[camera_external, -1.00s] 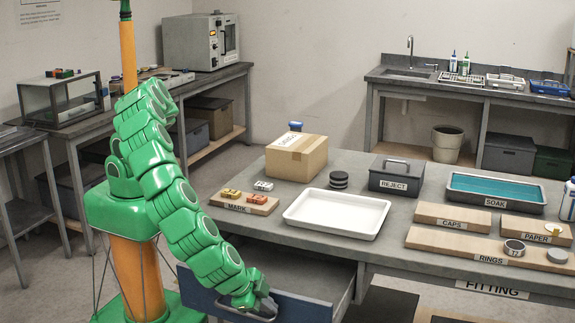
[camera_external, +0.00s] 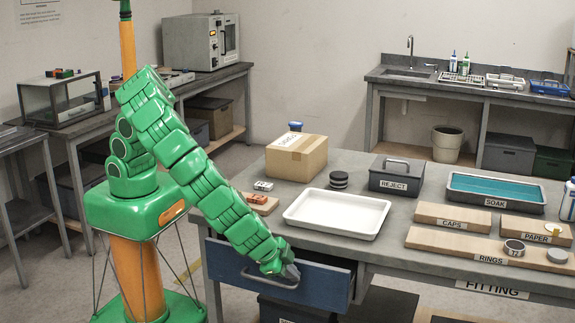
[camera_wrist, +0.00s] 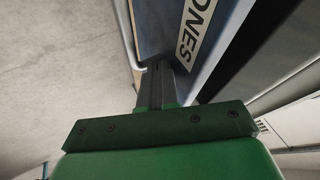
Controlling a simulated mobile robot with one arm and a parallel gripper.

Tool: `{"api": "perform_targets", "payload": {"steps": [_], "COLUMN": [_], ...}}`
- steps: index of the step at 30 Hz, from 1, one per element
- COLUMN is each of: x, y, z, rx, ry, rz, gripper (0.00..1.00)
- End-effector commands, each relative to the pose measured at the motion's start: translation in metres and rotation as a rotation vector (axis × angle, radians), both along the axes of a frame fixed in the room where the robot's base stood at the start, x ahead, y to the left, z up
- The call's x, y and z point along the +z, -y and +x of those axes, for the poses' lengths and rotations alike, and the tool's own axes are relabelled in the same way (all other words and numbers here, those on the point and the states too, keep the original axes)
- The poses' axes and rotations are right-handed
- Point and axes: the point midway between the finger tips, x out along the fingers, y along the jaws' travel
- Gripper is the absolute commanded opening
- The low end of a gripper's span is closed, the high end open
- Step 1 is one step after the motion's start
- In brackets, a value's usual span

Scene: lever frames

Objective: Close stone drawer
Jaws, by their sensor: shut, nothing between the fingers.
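The stone drawer is under the front left of the grey table, its blue front (camera_external: 325,287) close below the tabletop edge. A grey handle (camera_external: 262,281) shows on the front, left of my gripper (camera_external: 291,273), which is at the front's face near the handle. In the wrist view my gripper's dark fingers (camera_wrist: 156,85) are together beside the blue front, where a white label (camera_wrist: 192,35) reading "ONES" shows. Exact contact with the handle is hard to see.
The grey table (camera_external: 400,215) holds a white tray (camera_external: 337,213), a cardboard box (camera_external: 296,157), a REJECT box (camera_external: 396,176) and a SOAK tray (camera_external: 496,190). Dark bins (camera_external: 385,304) stand under the table. The floor left of the drawer is clear.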

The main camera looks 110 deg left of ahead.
Motion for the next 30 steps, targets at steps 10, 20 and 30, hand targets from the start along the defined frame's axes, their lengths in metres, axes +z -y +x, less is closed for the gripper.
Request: {"api": "perform_targets", "payload": {"steps": [10,20,30], "x": [0.000,0.000,0.010], "y": [-0.031,-0.033,-0.026], "z": [0.000,0.000,-0.004], "rx": [0.000,0.000,-0.002], "ry": [-0.001,-0.001,0.000], "rz": [0.000,0.000,0.002], "gripper": [0.00,0.00,0.00]}}
